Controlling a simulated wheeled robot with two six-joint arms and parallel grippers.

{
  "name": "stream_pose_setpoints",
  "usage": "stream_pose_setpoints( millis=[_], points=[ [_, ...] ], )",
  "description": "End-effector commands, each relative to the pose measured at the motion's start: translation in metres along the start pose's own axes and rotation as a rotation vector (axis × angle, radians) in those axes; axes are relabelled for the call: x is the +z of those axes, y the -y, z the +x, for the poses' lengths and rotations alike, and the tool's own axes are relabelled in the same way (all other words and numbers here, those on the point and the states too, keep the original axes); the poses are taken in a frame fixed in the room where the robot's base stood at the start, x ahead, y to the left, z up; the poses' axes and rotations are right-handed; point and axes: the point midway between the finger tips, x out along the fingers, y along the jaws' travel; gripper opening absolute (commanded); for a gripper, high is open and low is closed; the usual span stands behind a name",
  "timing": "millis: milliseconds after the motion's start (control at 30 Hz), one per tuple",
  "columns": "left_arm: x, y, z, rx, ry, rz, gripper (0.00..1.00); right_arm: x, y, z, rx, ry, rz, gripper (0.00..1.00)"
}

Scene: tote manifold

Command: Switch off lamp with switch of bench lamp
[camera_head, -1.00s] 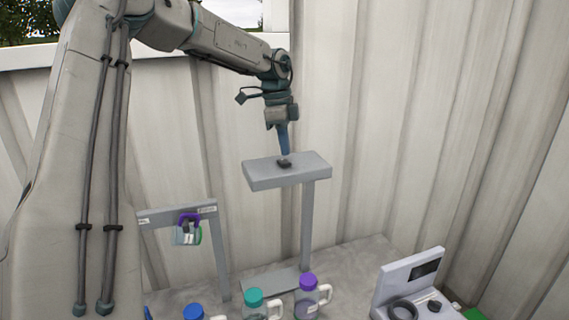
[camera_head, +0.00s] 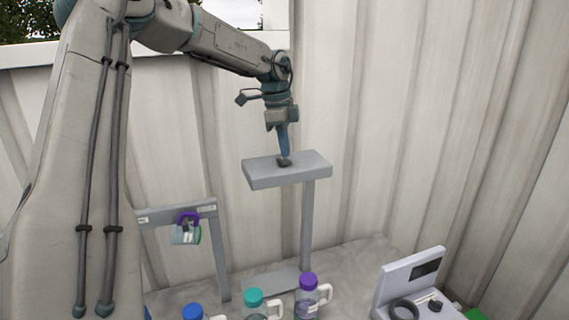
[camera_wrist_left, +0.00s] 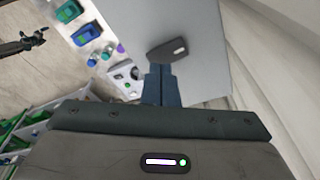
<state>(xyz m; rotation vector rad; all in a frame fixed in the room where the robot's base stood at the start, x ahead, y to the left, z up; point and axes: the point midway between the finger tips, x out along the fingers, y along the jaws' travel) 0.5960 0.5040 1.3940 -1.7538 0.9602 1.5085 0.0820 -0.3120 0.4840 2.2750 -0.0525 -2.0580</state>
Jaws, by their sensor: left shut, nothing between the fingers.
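The bench lamp (camera_head: 262,179) is a grey flat head on a thin upright post, standing near the corrugated wall. Its switch (camera_head: 284,163) is a small dark rocker on top of the head; it also shows in the left wrist view (camera_wrist_left: 166,50). My left gripper (camera_head: 284,154) points down with its fingers shut and empty. Its fingertips are at the switch and appear to touch it in the head view. In the left wrist view the blue fingertips (camera_wrist_left: 160,70) meet the switch's lower edge. The lit side of the lamp is hidden. My right gripper is not in view.
Below stand bottles with purple (camera_head: 307,281), teal (camera_head: 253,297) and blue (camera_head: 192,311) caps. A grey frame (camera_head: 219,255) stands to the left, with a purple-handled item (camera_head: 187,230) hanging on it. A pale device (camera_head: 412,283) sits at lower right.

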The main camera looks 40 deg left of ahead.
Motion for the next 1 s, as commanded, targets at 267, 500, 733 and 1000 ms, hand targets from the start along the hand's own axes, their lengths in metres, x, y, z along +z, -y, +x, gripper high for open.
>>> stream_pose_setpoints(
  millis=[267, 500, 733, 1000],
  points=[
    [0.001, 0.0, 0.005, 0.0, 0.0, 0.0, 0.0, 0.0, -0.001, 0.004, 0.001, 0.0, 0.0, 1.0],
    [0.001, 0.0, 0.009, 0.0, 0.0, 0.0, 0.0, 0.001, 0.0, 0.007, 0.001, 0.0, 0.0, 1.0],
    [0.002, 0.0, 0.012, 0.0, 0.0, 0.0, 0.0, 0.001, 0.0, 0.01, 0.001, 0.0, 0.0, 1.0],
    [0.003, 0.0, 0.016, 0.0, 0.0, 0.0, 0.0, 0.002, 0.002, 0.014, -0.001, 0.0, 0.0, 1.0]
  ],
)
